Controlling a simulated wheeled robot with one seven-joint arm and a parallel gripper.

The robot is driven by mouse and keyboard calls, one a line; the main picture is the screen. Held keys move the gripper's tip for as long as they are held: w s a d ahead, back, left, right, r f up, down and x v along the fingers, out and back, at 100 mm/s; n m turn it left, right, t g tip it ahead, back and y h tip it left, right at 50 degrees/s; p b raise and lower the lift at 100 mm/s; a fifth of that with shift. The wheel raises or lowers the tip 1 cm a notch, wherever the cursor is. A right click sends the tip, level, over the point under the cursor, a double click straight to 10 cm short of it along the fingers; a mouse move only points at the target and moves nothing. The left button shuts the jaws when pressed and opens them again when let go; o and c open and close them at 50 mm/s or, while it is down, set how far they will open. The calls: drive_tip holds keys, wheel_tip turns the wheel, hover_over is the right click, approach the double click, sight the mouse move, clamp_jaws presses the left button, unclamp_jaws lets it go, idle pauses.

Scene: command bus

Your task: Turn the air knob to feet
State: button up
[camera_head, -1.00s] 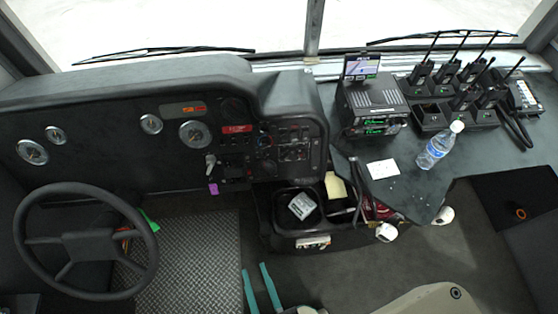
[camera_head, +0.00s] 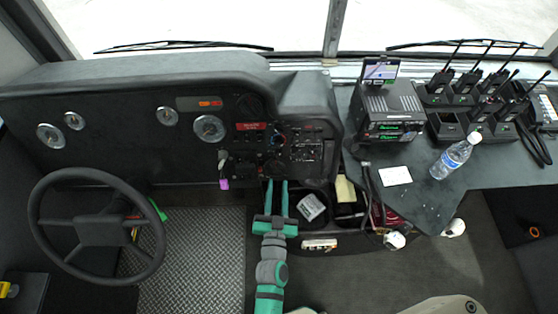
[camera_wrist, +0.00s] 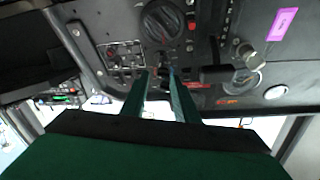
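The dashboard's centre panel carries a column of round controls. A dark round knob (camera_head: 273,167) sits low in it, and a knob with red and blue marks (camera_head: 278,140) sits above. A large black round knob with pale markings (camera_wrist: 162,20) shows at the top of the upside-down wrist view. I cannot read which setting any knob points to, nor tell surely which is the air knob. My gripper (camera_head: 277,182) points up at the panel, just below the dark knob. In the wrist view its two green fingers (camera_wrist: 159,73) are apart with nothing clearly held between them, partly hiding the panel.
A key with a purple tag (camera_head: 224,183) hangs left of the knobs. The steering wheel (camera_head: 97,228) is farther left. A console bin (camera_head: 325,227) lies below the panel.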

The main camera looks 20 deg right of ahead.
sight(280, 155)
drive_tip(key=x, duration=1)
drive_tip(key=shift+w+d, duration=0.1)
drive_tip(key=shift+w, duration=0.15)
clamp_jaws()
